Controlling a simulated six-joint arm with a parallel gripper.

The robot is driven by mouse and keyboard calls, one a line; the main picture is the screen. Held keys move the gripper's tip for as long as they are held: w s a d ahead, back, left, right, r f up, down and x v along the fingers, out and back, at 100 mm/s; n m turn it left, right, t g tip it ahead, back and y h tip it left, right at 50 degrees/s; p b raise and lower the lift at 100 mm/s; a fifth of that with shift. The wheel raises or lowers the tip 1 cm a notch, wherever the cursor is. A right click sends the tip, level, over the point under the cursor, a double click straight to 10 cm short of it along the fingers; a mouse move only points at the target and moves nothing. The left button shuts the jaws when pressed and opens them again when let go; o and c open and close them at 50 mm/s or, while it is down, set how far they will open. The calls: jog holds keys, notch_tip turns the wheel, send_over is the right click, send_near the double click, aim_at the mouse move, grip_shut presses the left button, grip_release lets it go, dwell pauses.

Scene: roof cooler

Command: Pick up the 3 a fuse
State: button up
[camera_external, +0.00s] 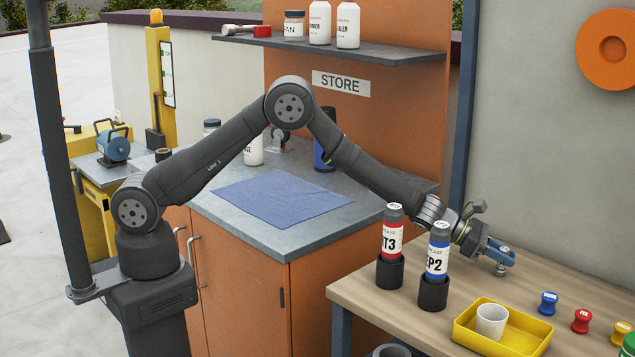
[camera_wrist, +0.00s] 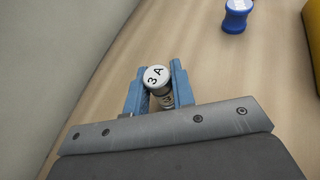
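The 3 A fuse (camera_wrist: 155,76) is a small cylinder with a white top marked "3 A" in black. In the wrist view it stands between the two blue fingers of my gripper (camera_wrist: 158,92), its top near the fingertips. In the external view my gripper (camera_external: 501,254) is low over the far side of the wooden bench, with part of the fuse (camera_external: 500,270) showing beneath the fingers. The fingers are close around the fuse. I cannot tell whether both touch it, or whether it rests on the bench.
Red (camera_external: 392,240) and blue (camera_external: 437,257) grease tubes stand in black holders left of my gripper. A yellow tray (camera_external: 470,337) holds a white cup (camera_external: 491,321). Blue (camera_external: 547,303) and red (camera_external: 581,320) spool-shaped pieces stand to the right. A grey wall runs behind the bench.

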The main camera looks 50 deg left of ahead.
grip_shut()
